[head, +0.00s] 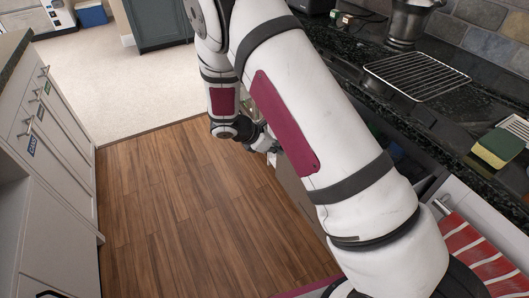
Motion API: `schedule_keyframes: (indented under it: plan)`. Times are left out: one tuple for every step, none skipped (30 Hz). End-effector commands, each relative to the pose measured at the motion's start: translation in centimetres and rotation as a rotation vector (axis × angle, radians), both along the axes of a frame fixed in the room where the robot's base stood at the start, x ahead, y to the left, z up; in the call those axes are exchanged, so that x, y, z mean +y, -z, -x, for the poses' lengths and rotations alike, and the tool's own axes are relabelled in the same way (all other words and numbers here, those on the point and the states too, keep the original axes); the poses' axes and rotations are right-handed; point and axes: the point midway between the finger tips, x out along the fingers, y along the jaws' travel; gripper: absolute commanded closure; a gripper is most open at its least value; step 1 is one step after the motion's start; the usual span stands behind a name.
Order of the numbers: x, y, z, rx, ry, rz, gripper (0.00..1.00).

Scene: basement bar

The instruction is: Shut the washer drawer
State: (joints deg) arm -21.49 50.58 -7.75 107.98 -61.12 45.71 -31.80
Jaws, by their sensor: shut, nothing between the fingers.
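My gripper (268,145) is at the end of my white and maroon arm, low beside the counter on the right. It is small in view and partly hidden by the arm. A grey-brown panel (291,188) shows just below and behind the arm, close to my gripper. It looks like part of the washer drawer, but my arm covers most of it. I cannot tell how far out the drawer stands or whether my gripper touches it.
The dark stone counter (440,130) on the right bears a wire rack (415,76) and a sponge (498,147). A red striped towel (477,253) hangs below it. White cabinets (50,150) line the left. The wooden floor (180,200) between is clear.

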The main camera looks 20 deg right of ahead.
Motion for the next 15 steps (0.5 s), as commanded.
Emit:
schedule_keyframes:
  plan:
    - [-1.2, 0.0, -0.2, -0.001, 0.005, 0.002, 1.0]
    - [-1.7, 0.0, -0.3, -0.001, 0.005, 0.002, 1.0]
    - [-2.5, 0.0, -0.4, 0.0, 0.004, 0.002, 1.0]
    - [-3.0, 0.0, -0.5, 0.0, 0.004, 0.002, 1.0]
    - [-3.6, 0.0, -0.7, 0.0, 0.004, 0.002, 1.0]
    - [-4.3, 0.0, -0.8, 0.0, 0.004, 0.002, 1.0]
    - [-4.9, 0.0, -0.9, 0.0, 0.004, 0.002, 1.0]
    - [-5.5, 0.0, -1.0, 0.0, 0.006, 0.002, 1.0]
    - [-6.2, 0.0, -1.2, -0.001, 0.005, 0.001, 1.0]
    - [-6.7, 0.0, -1.3, -0.001, 0.004, 0.002, 1.0]
    - [-7.3, 0.0, -1.4, -0.001, 0.004, 0.003, 1.0]
    - [-8.1, 0.0, -1.6, 0.0, 0.004, 0.002, 1.0]
    - [-8.6, 0.0, -1.7, 0.0, 0.004, 0.002, 1.0]
    - [-9.1, 0.0, -1.8, 0.0, 0.004, 0.002, 1.0]
    - [-9.9, 0.0, -1.9, 0.0, 0.004, 0.002, 1.0]
